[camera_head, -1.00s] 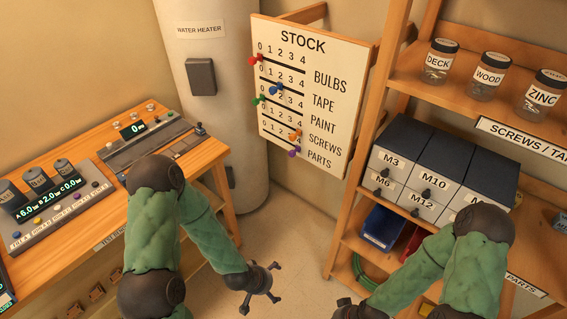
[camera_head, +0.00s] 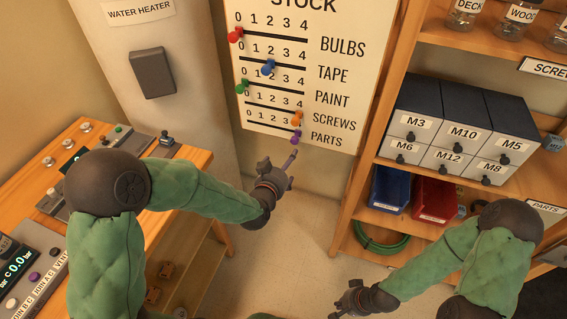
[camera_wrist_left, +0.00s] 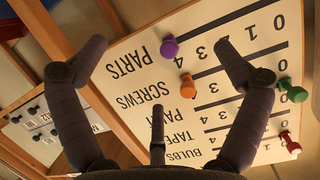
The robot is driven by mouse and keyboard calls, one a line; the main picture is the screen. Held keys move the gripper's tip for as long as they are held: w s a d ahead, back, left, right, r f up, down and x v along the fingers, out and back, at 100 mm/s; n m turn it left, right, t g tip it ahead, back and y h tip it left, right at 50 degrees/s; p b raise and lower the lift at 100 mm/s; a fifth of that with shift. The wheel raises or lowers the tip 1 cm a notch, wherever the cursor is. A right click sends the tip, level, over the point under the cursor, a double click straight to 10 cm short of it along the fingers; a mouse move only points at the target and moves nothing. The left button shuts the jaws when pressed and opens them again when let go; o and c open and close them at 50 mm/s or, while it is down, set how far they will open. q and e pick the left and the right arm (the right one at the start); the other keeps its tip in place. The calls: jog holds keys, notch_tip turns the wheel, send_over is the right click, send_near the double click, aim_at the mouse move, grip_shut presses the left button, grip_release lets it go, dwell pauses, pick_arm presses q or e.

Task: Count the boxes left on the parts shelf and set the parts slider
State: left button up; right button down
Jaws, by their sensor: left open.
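The stock board (camera_head: 285,20) hangs on the wall with rows for bulbs, tape, paint, screws and parts. The purple parts slider (camera_head: 296,136) stands near the 4 end of the bottom row. It also shows in the left wrist view (camera_wrist_left: 169,48), between the spread fingers and beyond them. My left gripper (camera_head: 278,168) is open and empty, just below and left of the purple slider, with one fingertip close to it; contact is unclear. My right gripper (camera_head: 345,300) looks open and empty at the bottom. The parts label (camera_head: 545,207) is on the shelving at right; boxes there are largely cut off.
Red (camera_head: 236,34), blue (camera_head: 268,67), green (camera_head: 242,87) and orange (camera_head: 297,118) sliders sit on the upper rows. Drawer units (camera_head: 462,133), a blue bin (camera_head: 390,190) and a red bin (camera_head: 434,199) fill the right shelving. A bench (camera_head: 190,163) stands left.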

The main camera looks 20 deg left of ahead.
aim_at(294, 142)
pick_arm(q)
jog(key=shift+w+d+b, duration=0.15)
jog(key=shift+w+b, duration=0.1)
jog(key=shift+w, duration=2.35)
jog(key=shift+w+d+b, duration=0.1)
jog(key=shift+w+b, duration=0.1)
jog(key=shift+w, duration=2.35)
jog(key=c, duration=1.7)
